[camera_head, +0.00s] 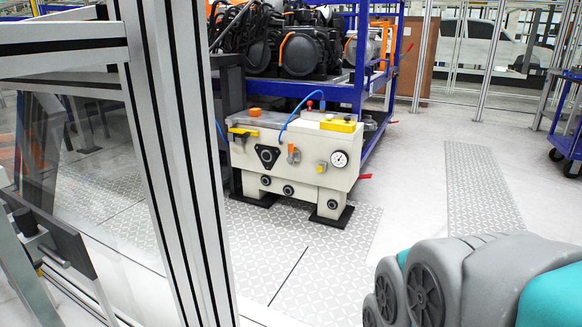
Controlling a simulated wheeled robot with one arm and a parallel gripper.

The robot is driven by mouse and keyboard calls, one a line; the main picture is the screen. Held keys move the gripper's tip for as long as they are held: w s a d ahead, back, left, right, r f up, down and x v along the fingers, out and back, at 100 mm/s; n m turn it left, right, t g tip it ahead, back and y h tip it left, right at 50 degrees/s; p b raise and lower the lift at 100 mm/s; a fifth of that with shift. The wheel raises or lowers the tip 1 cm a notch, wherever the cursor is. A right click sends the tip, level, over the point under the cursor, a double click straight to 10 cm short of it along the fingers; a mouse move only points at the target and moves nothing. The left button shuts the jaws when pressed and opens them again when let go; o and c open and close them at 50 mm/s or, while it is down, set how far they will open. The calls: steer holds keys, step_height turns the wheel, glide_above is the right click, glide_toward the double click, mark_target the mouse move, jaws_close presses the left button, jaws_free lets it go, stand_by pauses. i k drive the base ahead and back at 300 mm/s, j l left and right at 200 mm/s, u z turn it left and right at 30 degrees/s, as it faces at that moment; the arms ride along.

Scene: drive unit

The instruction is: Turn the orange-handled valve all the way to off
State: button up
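The cream drive unit (270,185) stands on dark feet on the floor, in the middle of the view. A small orange handle (291,149) sits on its front face, left of a round white gauge (340,158); it looks roughly upright, but it is too small to tell the valve's exact position. An orange knob or cap (254,112) is on top of the unit at the left. My gripper is not in view. Grey and teal parts of my own arm fill the lower right corner, well apart from the unit.
A silver-framed glass partition (170,150) stands close on the left. A blue rack (350,92) with dark machinery is behind the unit. A blue cart (567,140) is at the far right. The patterned floor (330,255) before the unit is clear.

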mark_target(291, 158)
steer(key=i+j, duration=0.1)
steer(key=i, duration=0.35)
steer(key=i+j, duration=0.1)
steer(key=i, duration=0.3)
steer(key=i+l, duration=0.1)
steer(key=l, duration=0.65)
steer(key=i+l+z, duration=0.1)
steer(key=l, duration=0.25)
steer(key=i+l+z, duration=0.1)
steer(key=i, duration=0.45)
steer(key=i+l, duration=0.15)
steer(key=i, duration=0.4)
steer(key=i+j, duration=0.15)
steer(key=j, duration=0.15)
steer(key=i+j+z, duration=0.1)
steer(key=j, duration=0.2)
steer(key=i+j, duration=0.15)
steer(key=j, duration=0.15)
steer(key=i+j, duration=0.15)
steer(key=j, duration=0.15)
steer(key=z, duration=0.05)
